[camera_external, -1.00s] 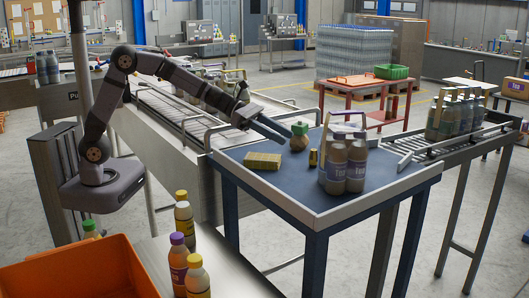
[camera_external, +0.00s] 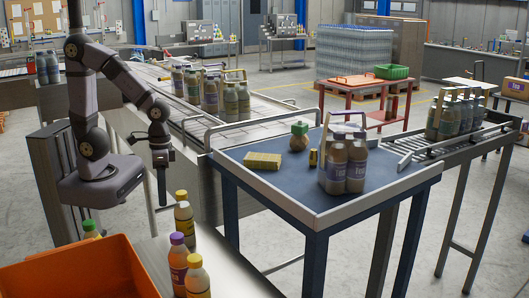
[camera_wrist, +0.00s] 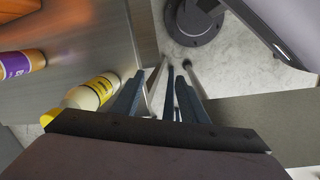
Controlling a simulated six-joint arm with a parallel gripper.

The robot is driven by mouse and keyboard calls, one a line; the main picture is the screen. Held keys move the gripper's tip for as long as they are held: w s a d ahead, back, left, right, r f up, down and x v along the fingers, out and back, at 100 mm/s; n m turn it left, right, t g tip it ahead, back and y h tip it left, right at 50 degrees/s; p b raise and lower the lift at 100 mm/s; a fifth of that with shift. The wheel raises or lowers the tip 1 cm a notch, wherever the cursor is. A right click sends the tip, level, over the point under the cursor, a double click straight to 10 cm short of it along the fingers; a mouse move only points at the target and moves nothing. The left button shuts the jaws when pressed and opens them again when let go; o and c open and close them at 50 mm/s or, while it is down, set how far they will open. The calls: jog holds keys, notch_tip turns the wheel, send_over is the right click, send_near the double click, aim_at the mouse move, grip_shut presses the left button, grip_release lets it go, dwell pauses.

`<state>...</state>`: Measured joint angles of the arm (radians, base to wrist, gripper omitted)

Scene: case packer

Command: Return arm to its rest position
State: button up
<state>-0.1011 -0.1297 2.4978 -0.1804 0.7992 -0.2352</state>
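My gripper (camera_external: 161,203) points down beside the end of the conveyor, left of the small bottles near the orange bin. In the wrist view its two dark fingers (camera_wrist: 165,90) stand apart with floor and thin posts showing between them. Nothing is held between the fingers.
Bottles with yellow and purple caps (camera_external: 178,255) stand on a ledge near the gripper, beside an orange bin (camera_external: 85,270). A blue table (camera_external: 270,200) holds a bottle pack (camera_external: 345,165), a yellow sponge (camera_external: 262,161) and a round green-topped item (camera_external: 299,137). Bottle packs (camera_external: 228,100) stand on the conveyor.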

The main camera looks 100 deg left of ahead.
jog(key=f+m, duration=0.1)
jog(key=m, duration=0.1)
jog(key=f+m+y, duration=0.1)
jog(key=s+a+f+m+b, duration=0.1)
jog(key=m, duration=0.1)
jog(key=shift+f+m, duration=0.2)
jog(key=shift+m, duration=0.1)
dwell(0.6)
